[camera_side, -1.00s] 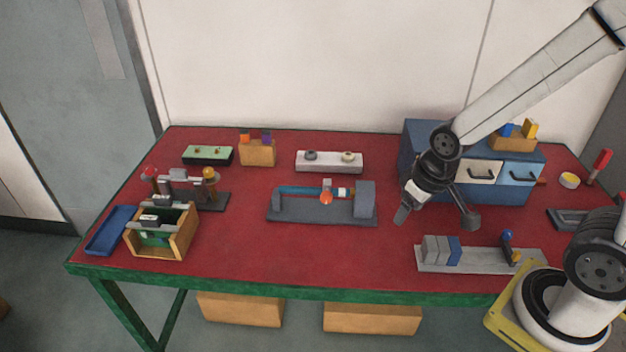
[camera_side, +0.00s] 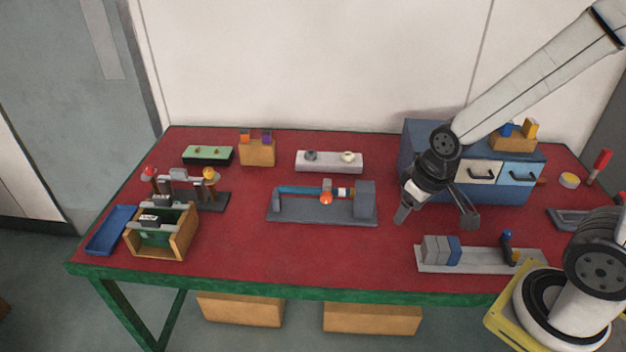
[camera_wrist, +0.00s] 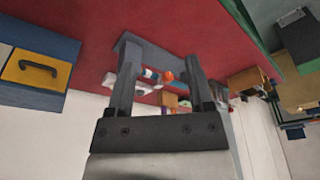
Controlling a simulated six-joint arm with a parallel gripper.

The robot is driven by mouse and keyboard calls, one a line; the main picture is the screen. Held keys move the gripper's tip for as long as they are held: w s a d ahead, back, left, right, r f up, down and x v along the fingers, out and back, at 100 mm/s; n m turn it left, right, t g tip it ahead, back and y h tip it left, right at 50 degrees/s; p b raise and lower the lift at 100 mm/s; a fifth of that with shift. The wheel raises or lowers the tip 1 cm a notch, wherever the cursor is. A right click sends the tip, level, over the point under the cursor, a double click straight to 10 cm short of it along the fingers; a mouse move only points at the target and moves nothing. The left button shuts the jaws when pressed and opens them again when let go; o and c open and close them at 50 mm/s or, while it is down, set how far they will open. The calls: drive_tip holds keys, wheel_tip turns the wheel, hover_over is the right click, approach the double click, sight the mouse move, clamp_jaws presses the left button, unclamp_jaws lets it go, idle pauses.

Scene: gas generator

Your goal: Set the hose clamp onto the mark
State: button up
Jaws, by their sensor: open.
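The hose clamp appears to be the small grey block with an orange-red knob (camera_side: 326,198) on a blue hose (camera_side: 298,190). The hose runs level across a dark grey stand (camera_side: 322,217) at mid-table. A white band (camera_side: 344,193) on the hose, right of the clamp, looks like the mark; a gap separates them. My gripper (camera_side: 436,220) is open and empty, to the right of the stand and above the table. In the wrist view my gripper (camera_wrist: 160,62) has its fingers spread, with the orange knob (camera_wrist: 167,76) seen beyond and between them.
A blue drawer cabinet (camera_side: 418,143) stands behind my gripper. A grey rail with blocks (camera_side: 478,262) lies in front of it. A white fixture (camera_side: 330,167) sits behind the hose stand. A wooden box (camera_side: 178,246) and blue tray (camera_side: 109,232) are at left. Red tabletop in front of the stand is clear.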

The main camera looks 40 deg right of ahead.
drive_tip(key=w+d+m+g, duration=0.1)
drive_tip(key=w+m, duration=0.3)
drive_tip(key=w, duration=1)
drive_tip(key=m+g, duration=0.2)
drive_tip(key=m, duration=0.3)
hover_over(327, 182)
wheel_tip(327, 182, down, 4)
drive_tip(key=shift+d+r, duration=0.1)
drive_tip(key=shift+r, duration=0.05)
drive_tip(key=shift+f, duration=3.9)
clamp_jaws()
